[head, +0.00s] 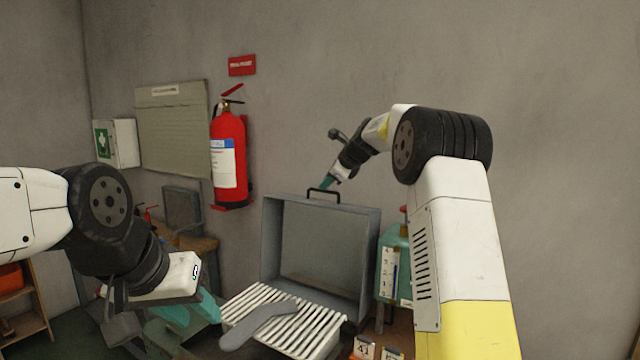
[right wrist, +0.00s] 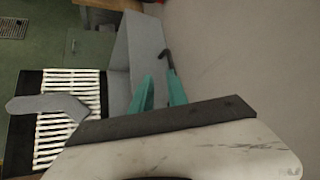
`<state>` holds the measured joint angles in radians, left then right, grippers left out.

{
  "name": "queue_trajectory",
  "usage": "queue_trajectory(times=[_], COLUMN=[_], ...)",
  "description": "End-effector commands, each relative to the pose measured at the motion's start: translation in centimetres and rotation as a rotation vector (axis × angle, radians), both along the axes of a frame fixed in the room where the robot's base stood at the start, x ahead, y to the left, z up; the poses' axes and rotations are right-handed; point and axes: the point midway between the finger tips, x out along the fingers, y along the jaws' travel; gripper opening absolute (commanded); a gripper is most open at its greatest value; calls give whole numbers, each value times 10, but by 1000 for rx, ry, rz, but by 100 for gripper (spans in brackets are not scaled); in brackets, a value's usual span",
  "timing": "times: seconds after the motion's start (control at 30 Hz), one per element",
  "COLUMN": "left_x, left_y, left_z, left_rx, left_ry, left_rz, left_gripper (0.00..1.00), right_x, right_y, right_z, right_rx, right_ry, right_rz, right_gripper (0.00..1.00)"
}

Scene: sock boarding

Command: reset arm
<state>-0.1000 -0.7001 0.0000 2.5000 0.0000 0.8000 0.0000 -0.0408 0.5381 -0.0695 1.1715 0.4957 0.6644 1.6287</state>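My right gripper (head: 328,183) is above the top edge of the raised grey lid (head: 325,245), close to the lid's dark handle (head: 323,193). In the right wrist view its two teal fingers (right wrist: 160,93) stand apart with no object seen between them. The handle also shows there (right wrist: 168,60), near the right finger; whether they touch is unclear. My left gripper (head: 193,312) is low at the left, beside the slatted rack, its teal fingers partly hidden by its own wrist. A grey sock-shaped piece (head: 258,323) lies flat on the white slats (head: 310,325).
A teal machine with a labelled panel (head: 388,272) stands right of the lid. A red fire extinguisher (head: 229,160) hangs on the wall behind. A wooden shelf (head: 30,310) stands at far left. The wall area right of my right arm is clear.

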Motion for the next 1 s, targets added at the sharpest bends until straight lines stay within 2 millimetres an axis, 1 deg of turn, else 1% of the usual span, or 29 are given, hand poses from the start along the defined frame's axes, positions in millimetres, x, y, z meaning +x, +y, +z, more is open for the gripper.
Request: queue_trajectory(times=[0.07,0.17,0.27,0.37,0.4,0.43,0.53,0.63,0.67,0.7,0.77,0.8,0.83,1.0], left_x=[0,0,0,0,0,0,0,0,0,0,0,0,0,0], left_y=[0,0,0,0,0,0,0,0,0,0,0,0,0,0], left_z=[0,0,0,0,0,0,0,0,0,0,0,0,0,0], left_rx=[0,0,0,0,0,0,0,0,0,0,0,0,0,0], left_ry=[0,0,0,0,0,0,0,0,0,0,0,0,0,0], left_rz=[0,0,0,0,0,0,0,0,0,0,0,0,0,0], left_gripper=[36,36,36,36,36,36,36,36,36,36,36,36,36,36], right_x=[-3,-18,-50,-95,-114,-129,-178,-228,-243,-264,-294,-314,-329,-411], right_y=[0,-1,-3,-5,-6,-6,-8,-9,-9,-10,-11,-12,-13,-17], right_z=[2,9,22,33,36,37,40,37,35,33,27,22,17,-15], right_rx=[-8,-53,-151,-287,-342,-384,-520,-656,-695,-750,-828,-880,-919,-1132], right_ry=[-2,-17,-43,-79,-93,-104,-141,-178,-189,-204,-226,-242,-252,-314], right_rz=[6,44,124,241,292,330,460,595,637,692,776,833,876,1124], right_gripper=[19,19,19,19,19,19,19,19,19,19,19,19,19,19])
